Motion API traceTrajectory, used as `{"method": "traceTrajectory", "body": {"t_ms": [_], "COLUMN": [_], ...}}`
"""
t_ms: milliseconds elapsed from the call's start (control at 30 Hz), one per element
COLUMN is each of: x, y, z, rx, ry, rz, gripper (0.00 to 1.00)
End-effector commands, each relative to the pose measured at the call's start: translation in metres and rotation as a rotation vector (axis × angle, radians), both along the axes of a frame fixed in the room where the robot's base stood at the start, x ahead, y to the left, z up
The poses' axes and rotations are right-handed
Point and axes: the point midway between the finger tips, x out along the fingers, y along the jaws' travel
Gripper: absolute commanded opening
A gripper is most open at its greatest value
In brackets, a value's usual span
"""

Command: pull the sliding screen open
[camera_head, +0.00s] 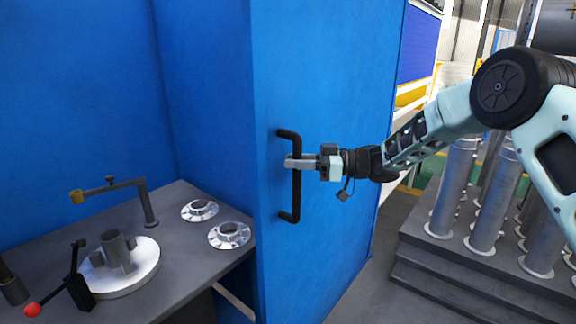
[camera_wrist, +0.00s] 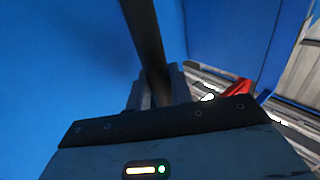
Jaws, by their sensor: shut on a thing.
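The sliding screen (camera_head: 330,90) is a tall blue panel standing at the middle of the head view, beside the workbench. A black bar handle (camera_head: 289,214) is fixed upright on it near its left edge. My gripper (camera_head: 291,162) comes from the right and is shut on the upper middle of the handle bar. In the wrist view the handle (camera_wrist: 143,30) runs down between the two fingers of my gripper (camera_wrist: 157,88). The blue screen (camera_wrist: 65,60) fills the left of that view. The part of the bar between the fingers is hidden.
The grey workbench (camera_head: 190,262) at left holds two flanged metal parts (camera_head: 200,209) (camera_head: 230,234), a white round fixture (camera_head: 125,268) and a red-knobbed lever (camera_head: 33,309). Several metal cylinders (camera_head: 455,190) stand on a dark stepped platform (camera_head: 430,262) at right. Floor shows between screen and platform.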

Motion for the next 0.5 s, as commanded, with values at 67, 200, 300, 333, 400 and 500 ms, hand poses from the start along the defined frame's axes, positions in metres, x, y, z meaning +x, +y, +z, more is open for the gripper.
{"method": "traceTrajectory", "body": {"t_ms": [67, 200, 300, 333, 400, 500], "x": [0.0052, 0.008, 0.0084, 0.0083, 0.0083, 0.0082], "y": [-0.0035, -0.0061, -0.0063, -0.0063, -0.0062, -0.0061], "z": [0.0023, 0.0018, 0.0018, 0.0019, 0.0019, 0.0019], "rx": [0.003, 0.003, 0.002, 0.003, 0.002, 0.003], "ry": [-0.004, -0.002, -0.002, -0.002, -0.002, -0.002], "rz": [-0.002, -0.001, 0.0, 0.0, 0.0, 0.0], "gripper": [0.0, 0.0, 0.0, 0.0, 0.0, 0.0]}}
